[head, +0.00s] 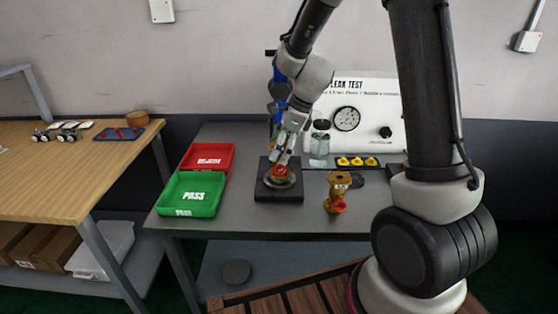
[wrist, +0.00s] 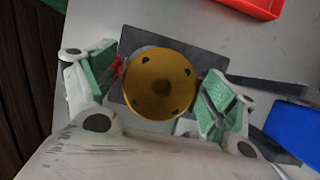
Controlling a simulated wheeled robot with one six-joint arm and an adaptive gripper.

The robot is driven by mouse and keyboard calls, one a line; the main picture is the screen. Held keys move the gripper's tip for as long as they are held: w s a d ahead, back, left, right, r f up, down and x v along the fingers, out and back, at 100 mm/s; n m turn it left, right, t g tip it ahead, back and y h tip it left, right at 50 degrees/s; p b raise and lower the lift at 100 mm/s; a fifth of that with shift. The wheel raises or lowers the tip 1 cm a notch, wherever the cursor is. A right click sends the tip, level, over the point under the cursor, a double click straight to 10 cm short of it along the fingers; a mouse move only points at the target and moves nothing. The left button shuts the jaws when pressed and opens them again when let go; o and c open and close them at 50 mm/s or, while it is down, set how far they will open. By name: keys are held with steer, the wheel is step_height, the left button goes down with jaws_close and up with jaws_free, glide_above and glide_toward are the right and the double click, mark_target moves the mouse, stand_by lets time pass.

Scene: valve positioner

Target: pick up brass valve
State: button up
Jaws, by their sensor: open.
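A brass valve (head: 281,176) with a red handle sits on a black square fixture (head: 265,195) on the grey bench. In the wrist view its round brass flange (wrist: 158,84) faces me, with a bit of red at its left edge. My gripper (head: 282,158) is over this valve. In the wrist view my gripper (wrist: 160,90) is open, with its green-padded fingers on either side of the flange; I cannot tell whether they touch it. A second brass valve (head: 340,187) with a red handle stands on the bench to the right.
A green PASS tray (head: 188,210) and a red tray (head: 226,160) lie left of the fixture. Behind are a glass jar (head: 319,145), yellow parts on a dark strip (head: 357,161) and a white leak-test panel (head: 372,100). The front of the bench is clear.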

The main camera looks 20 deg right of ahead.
jaws_close()
stand_by(0.4)
